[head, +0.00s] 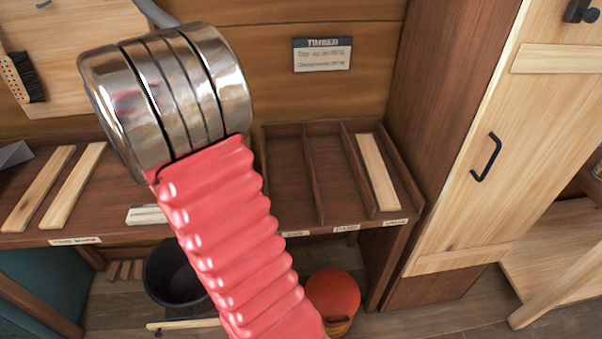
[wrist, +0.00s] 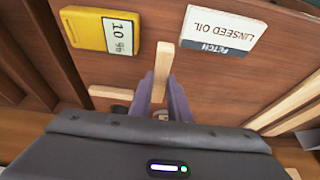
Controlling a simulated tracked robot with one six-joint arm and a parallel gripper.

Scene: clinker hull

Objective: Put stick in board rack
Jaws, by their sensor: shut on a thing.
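My gripper (wrist: 163,88) shows in the wrist view with its two dark fingers closed on a light wooden stick (wrist: 161,70), which sticks out beyond the fingertips. In the head view my gripper and the held stick are hidden behind my arm. The board rack (head: 284,180) is a brown tray with dividers at the right end of the bench in the head view. A pale board (head: 377,172) lies in its rightmost slot; the other visible slots look empty. Small labels run along the rack's front edge, too small to read.
Two pale sticks (head: 72,186) lie on the bench at left. In the wrist view, a yellow meter (wrist: 103,31) and a linseed oil card (wrist: 218,30) lie near the stick. A black bucket (head: 172,275) and an orange one (head: 335,294) stand below. A cabinet (head: 487,150) borders the rack's right.

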